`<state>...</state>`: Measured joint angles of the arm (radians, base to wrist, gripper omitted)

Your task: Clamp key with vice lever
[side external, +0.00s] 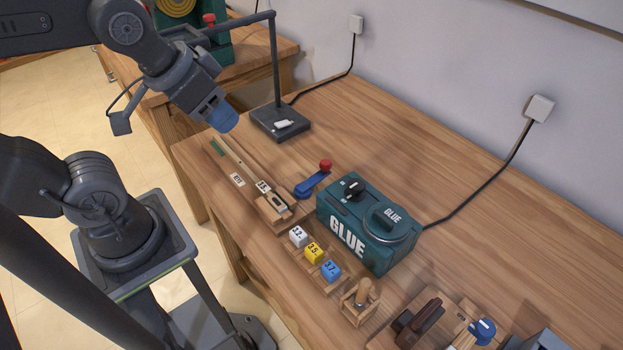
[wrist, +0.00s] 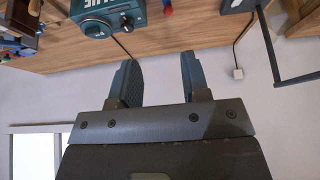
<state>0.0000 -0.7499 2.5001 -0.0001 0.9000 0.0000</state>
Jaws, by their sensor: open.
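A long, pale wooden key (side external: 236,158) lies on the bench with its near end at a small wooden block (side external: 270,214), beside a number tag. A blue lever with a red knob (side external: 313,182) stands just right of that block; its knob (wrist: 167,8) also shows at the top of the wrist view. I cannot tell whether the key is gripped by the vice. My gripper (side external: 222,115) is raised above the far left of the bench, apart from the key and lever. In the wrist view, its two fingers (wrist: 158,75) are apart with nothing between them.
A green glue box (side external: 368,226) stands right of the lever. White, yellow (side external: 314,252) and blue cubes sit in front of it. A lamp with a dark base (side external: 280,123) stands behind my gripper. Wooden tools lie at the near right.

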